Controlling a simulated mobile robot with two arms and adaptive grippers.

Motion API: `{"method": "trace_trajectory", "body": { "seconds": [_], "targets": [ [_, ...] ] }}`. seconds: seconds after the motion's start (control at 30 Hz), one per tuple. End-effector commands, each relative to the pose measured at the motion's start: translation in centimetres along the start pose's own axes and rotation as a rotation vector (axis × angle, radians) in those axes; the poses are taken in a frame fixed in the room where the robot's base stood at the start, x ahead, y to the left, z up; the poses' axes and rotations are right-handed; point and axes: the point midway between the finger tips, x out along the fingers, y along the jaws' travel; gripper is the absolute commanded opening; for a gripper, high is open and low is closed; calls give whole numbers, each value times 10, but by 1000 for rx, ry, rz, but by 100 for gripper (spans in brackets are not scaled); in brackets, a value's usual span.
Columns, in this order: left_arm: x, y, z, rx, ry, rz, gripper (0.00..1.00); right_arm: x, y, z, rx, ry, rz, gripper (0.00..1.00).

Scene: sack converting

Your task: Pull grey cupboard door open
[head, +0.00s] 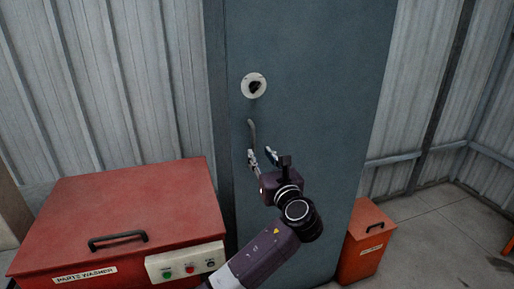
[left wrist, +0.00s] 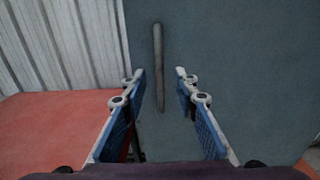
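The grey cupboard door (head: 318,120) stands upright in the middle of the head view and looks shut. Its handle (head: 252,133) is a thin vertical grey bar near the door's left edge, below a round white label with a dark mark (head: 254,85). My left gripper (head: 262,155) is open at the lower end of the handle. In the left wrist view the handle (left wrist: 158,65) lies ahead, between the lines of the two blue-padded fingers (left wrist: 160,85). No finger visibly presses on it. My right gripper is not in view.
A red parts washer (head: 130,205) with a black lid handle and a button panel (head: 186,262) stands left of the door. A small red bin (head: 364,245) stands at the door's lower right. Corrugated walls are behind; open floor (head: 440,230) lies at the right.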

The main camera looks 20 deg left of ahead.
Motion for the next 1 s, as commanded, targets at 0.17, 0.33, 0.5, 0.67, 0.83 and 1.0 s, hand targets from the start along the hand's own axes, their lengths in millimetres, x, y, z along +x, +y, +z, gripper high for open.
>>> {"method": "trace_trajectory", "body": {
  "seconds": [0.17,0.33,0.5,0.67,0.83,1.0],
  "targets": [
    [14,2,8,14,-13,9,28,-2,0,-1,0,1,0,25],
    [42,1,8,14,-11,8,28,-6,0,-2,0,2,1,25],
    [64,1,7,12,-10,6,28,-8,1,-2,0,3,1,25],
    [75,1,6,11,-9,5,28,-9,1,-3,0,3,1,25],
    [77,1,6,10,-9,4,28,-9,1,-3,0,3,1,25],
    [77,1,6,10,-8,4,24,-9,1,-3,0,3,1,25]
  ]
}}
